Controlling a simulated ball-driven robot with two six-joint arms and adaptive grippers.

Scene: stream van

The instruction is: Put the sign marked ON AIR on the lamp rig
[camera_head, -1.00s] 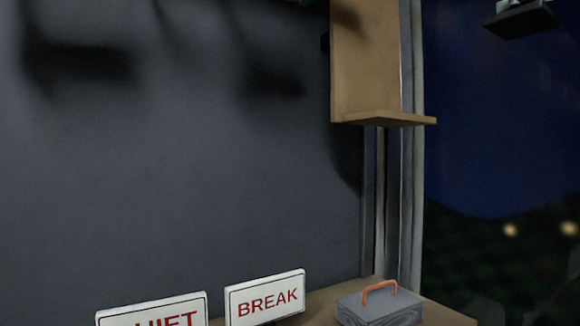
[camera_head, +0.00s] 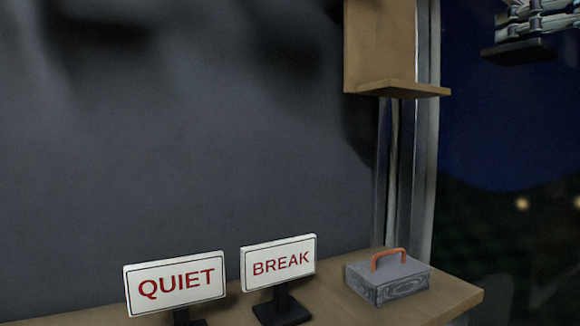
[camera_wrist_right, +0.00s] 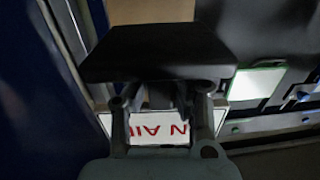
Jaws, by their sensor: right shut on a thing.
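My right gripper (camera_head: 525,22) is at the top right of the head view, high in front of the dark blue background. It is shut on the ON AIR sign, whose flat black base (camera_head: 518,50) shows below the fingers. In the right wrist view the gripper (camera_wrist_right: 163,98) is around the sign's middle; the white face (camera_wrist_right: 158,129) with red letters, partly hidden by the fingers, reads "N AIR". The black base (camera_wrist_right: 155,50) is at the top of that view. I cannot make out the lamp rig for certain. My left gripper is not in view.
A QUIET sign (camera_head: 175,284) and a BREAK sign (camera_head: 278,263) stand on a wooden counter (camera_head: 345,308). A grey box (camera_head: 388,278) with an orange handle is right of them. A wooden wall shelf (camera_head: 400,90) is above. A bright green-edged panel (camera_wrist_right: 255,83) shows in the wrist view.

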